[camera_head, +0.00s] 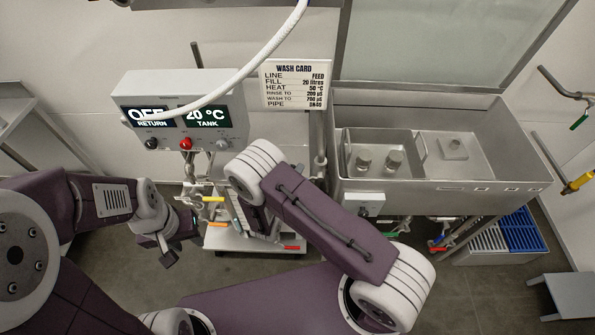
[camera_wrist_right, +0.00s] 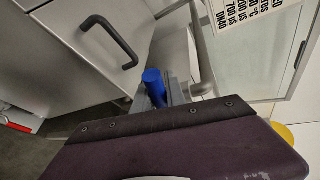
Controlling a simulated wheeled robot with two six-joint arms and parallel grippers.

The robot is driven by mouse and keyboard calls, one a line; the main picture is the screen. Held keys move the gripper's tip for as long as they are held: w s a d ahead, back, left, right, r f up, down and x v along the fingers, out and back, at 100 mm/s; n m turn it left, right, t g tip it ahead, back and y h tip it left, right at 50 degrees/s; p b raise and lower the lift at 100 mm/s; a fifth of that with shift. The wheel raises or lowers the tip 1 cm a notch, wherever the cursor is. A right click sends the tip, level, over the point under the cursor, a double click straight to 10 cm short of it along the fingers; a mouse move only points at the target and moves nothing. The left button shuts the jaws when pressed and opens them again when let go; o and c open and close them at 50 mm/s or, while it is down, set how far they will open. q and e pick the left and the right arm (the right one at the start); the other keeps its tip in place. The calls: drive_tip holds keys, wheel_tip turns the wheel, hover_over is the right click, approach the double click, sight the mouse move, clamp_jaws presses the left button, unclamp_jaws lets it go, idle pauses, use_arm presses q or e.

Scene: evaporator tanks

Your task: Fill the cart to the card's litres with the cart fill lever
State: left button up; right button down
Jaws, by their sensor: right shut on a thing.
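The wash card (camera_head: 296,84) on the wall reads line FEED, fill 20 litres, heat 50 °C. The low cart (camera_head: 262,243) stands on the floor under the control box, partly hidden by my right arm. My right gripper (camera_wrist_right: 155,92) is shut on a blue handle (camera_wrist_right: 153,76) in the right wrist view. Only the handle's rounded end shows, so I cannot tell which lever it belongs to. In the head view my right forearm hides that gripper. My left gripper (camera_head: 166,250) hangs left of the cart, apart from it; its finger gap is unclear.
The control box (camera_head: 182,110) shows OFF for return and 20 °C for tank. A white hose crosses in front of it. A steel sink (camera_head: 440,150) stands at right, with coloured valve handles beneath. A small grey step (camera_head: 570,295) is at far right. Floor is bare around the cart.

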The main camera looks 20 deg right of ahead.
drive_tip(key=shift+d+r+m+y, duration=0.25)
drive_tip(key=shift+r+m+y, duration=0.25)
drive_tip(key=shift+r+m, duration=0.1)
drive_tip(key=c, duration=1.4)
unclamp_jaws()
drive_tip(key=shift+o, duration=0.2)
drive_tip(key=b+v, duration=0.1)
drive_tip(key=v, duration=0.8)
